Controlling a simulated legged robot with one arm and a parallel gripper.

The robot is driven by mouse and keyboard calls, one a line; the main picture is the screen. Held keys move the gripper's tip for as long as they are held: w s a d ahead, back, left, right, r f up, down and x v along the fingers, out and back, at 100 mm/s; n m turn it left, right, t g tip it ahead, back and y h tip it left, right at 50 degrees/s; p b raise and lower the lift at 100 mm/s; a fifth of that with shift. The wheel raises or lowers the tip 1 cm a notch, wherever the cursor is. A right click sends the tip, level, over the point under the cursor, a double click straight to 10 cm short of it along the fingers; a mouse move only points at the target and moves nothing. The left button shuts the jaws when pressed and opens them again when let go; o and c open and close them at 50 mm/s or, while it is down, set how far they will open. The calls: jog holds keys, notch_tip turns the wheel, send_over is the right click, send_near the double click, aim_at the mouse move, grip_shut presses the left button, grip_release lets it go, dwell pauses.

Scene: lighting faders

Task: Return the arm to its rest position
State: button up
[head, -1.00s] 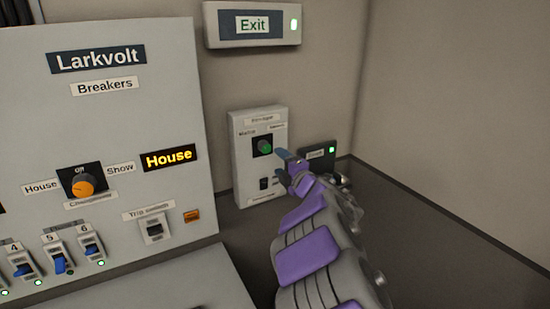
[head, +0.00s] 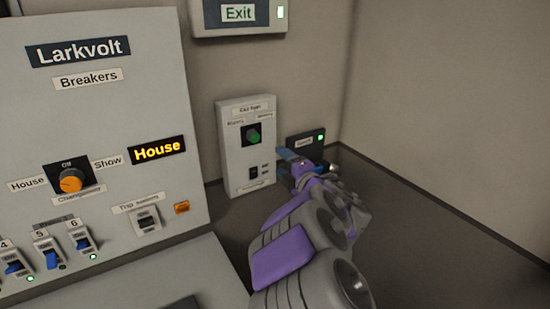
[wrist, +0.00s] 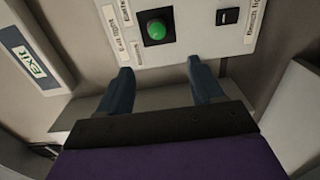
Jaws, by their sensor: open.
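My purple and grey arm (head: 285,255) reaches up from the bottom right in the head view. My gripper (head: 292,160) is in front of the wall, just right of a white control box (head: 236,150) with a green knob (head: 253,135) and a small black switch. In the wrist view my gripper (wrist: 158,80) is open, its two dark fingers apart with nothing between them. The green knob (wrist: 157,28) lies beyond the fingertips there, apart from them.
A large Larkvolt breaker panel (head: 120,110) stands at the left, with an orange knob (head: 70,180) and several blue switches. An Exit sign (head: 238,14) hangs above the box. A small dark box (head: 304,143) with a green light is behind my gripper. The right side is clear.

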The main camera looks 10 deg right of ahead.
jog(key=s+d+r+m+g+h, duration=0.1)
jog(key=s+d+r+m+h, duration=0.3)
jog(key=d+m+h, duration=0.5)
jog(key=s+d+f+m+g+h, duration=0.35)
jog(key=s+m+g, duration=0.2)
jog(key=s, duration=0.45)
jog(key=s+a+f+m+g+y, duration=0.2)
jog(key=s+a+f+g, duration=0.2)
jog(key=s, duration=0.8)
jog(key=s+a+f+m+g+y, duration=0.2)
jog(key=s+a+f+g, duration=0.2)
jog(key=s+a, duration=0.3)
jog(key=s+a+f+m+g+y, duration=0.3)
jog(key=s+a, duration=0.3)
jog(key=s, duration=1.1)
jog(key=shift+a+f+g, duration=0.25)
jog(key=shift+f+g, duration=0.2)
jog(key=shift+g, duration=0.3)
jog(key=shift+w, duration=0.1)
jog(key=shift+c, duration=0.3)
